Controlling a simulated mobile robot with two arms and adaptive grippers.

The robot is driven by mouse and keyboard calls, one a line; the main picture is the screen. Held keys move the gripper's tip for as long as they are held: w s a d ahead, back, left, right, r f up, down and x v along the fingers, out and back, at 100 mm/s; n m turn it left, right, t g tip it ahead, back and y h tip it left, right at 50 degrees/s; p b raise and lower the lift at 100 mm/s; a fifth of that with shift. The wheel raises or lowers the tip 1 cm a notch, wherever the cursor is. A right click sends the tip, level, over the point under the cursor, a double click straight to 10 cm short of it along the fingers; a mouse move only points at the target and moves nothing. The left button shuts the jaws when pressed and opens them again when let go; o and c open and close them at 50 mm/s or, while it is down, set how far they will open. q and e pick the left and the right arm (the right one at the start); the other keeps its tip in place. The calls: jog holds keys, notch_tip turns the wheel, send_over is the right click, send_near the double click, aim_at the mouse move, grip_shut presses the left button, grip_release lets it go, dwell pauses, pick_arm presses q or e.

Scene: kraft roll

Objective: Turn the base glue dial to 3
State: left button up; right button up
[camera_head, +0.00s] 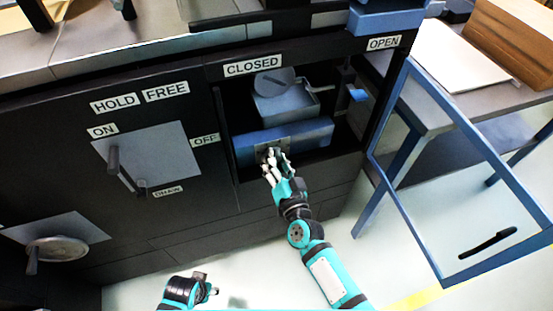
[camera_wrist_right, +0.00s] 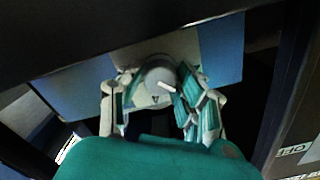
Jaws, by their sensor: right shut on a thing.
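The base glue dial is a round grey knob (camera_wrist_right: 157,76) with a white pointer mark, on a plate on the front of a blue box (camera_head: 312,133) inside the open cabinet. My right gripper (camera_head: 271,166) reaches into the cabinet and is shut on the knob. In the right wrist view its fingers (camera_wrist_right: 158,100) stand on both sides of the knob. The fingers mostly hide the dial in the head view, and I cannot read any numbers on it. My left gripper (camera_head: 205,290) is low over the floor, away from the dial; its fingers are too small to judge.
A blue-framed door (camera_head: 385,187) with a black handle stands open at the right. A grey tray (camera_head: 290,105) with a round lid sits above the blue box. A lever panel (camera_head: 150,150) and a handwheel (camera_head: 57,248) are at the left. The opening's edges are close around my right arm.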

jog(key=shift+w+r+m, duration=0.1)
jog(key=shift+r+m, duration=0.05)
jog(key=shift+m, duration=0.55)
jog(key=shift+w+r+m, duration=0.1)
jog(key=shift+r+m, duration=0.05)
jog(key=shift+m, duration=0.85)
jog(key=shift+r, duration=0.1)
jog(key=o, duration=0.8)
jog(key=shift+c, duration=0.2)
jog(key=o, duration=0.4)
jog(key=shift+f, duration=0.2)
jog(key=shift+s+f, duration=0.1)
